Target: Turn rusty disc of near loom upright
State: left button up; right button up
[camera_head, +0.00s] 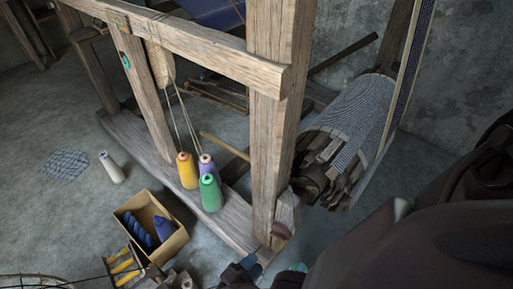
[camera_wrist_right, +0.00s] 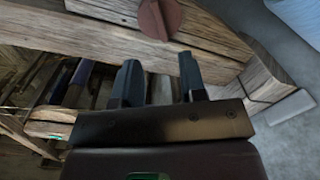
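The rusty disc (camera_head: 280,231) is a small reddish-brown piece low on the near post (camera_head: 272,150) of the wooden loom. In the right wrist view the disc (camera_wrist_right: 153,20) is round, cut by the top edge, with a raised bar running slightly tilted from vertical. My right gripper (camera_head: 250,267) is low in the head view, just below the disc. In the right wrist view its two dark fingers (camera_wrist_right: 160,80) stand apart with nothing between them, and the disc lies beyond their tips, not touched. My left gripper is not in view.
A cloth roll (camera_head: 350,125) is right of the post. Yellow, purple and green yarn cones (camera_head: 210,193) stand by the lower beam (camera_head: 150,148). A cardboard box (camera_head: 172,243) with blue yarn and a box of yellow-handled tools (camera_head: 122,266) are at lower left.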

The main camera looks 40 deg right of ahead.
aim_at(278, 237)
jog(key=shift+n+t, duration=0.3)
jog(key=shift+n, duration=0.6)
jog(key=d, duration=0.3)
jog(key=d+p, duration=0.1)
jog(key=d, duration=0.5)
jog(key=shift+w+d+p, duration=0.1)
jog(key=shift+w+p, duration=0.2)
jog(key=shift+d+f, duration=0.15)
jog(key=shift+d, duration=0.65)
grip_shut()
